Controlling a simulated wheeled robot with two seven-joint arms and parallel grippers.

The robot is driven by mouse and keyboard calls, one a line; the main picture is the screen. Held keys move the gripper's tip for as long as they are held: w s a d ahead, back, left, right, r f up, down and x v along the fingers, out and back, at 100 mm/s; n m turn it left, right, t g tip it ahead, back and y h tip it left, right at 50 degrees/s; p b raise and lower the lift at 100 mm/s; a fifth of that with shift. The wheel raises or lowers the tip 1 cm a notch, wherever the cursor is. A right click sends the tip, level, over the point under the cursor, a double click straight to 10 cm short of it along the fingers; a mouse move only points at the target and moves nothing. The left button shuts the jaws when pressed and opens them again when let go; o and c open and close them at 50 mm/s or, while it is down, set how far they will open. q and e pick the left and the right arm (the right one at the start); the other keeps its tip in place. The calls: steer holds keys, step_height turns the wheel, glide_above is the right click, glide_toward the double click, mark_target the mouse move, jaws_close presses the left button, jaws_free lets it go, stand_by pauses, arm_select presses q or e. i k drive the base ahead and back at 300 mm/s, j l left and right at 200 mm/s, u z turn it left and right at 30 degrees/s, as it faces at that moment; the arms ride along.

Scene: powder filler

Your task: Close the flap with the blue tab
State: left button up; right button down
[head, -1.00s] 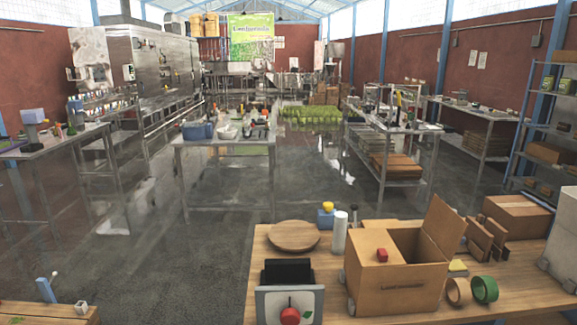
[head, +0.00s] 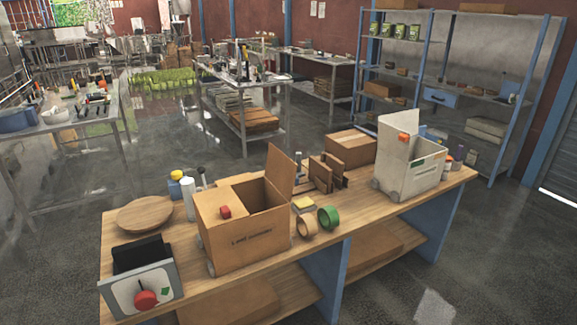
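A brown cardboard box (head: 246,236) stands on the wooden table. Its left flap (head: 222,198) lies closed with a red tab (head: 225,212). Its right flap (head: 281,172) stands up, and I see no tab on it from here. A grey-white box (head: 412,176) stands at the table's right end. One of its flaps (head: 398,126) stands up with an orange-red tab (head: 403,137). Something blue (head: 436,134) shows behind this box; I cannot tell if it is a tab. Neither of my grippers is in view.
The wooden table (head: 385,222) also holds a tape dispenser-like device with a red knob (head: 146,299), a round board (head: 145,214), a white cylinder (head: 188,197), tape rolls (head: 328,217), brown holders (head: 322,172) and another carton (head: 350,147). Open floor lies beyond and right of the table.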

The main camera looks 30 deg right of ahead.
mark_target(280, 171)
steer(key=l+u, duration=0.1)
steer(key=l, duration=1.1)
steer(key=k+l+u, duration=0.15)
steer(key=l, duration=1.05)
steer(key=k+u, duration=0.05)
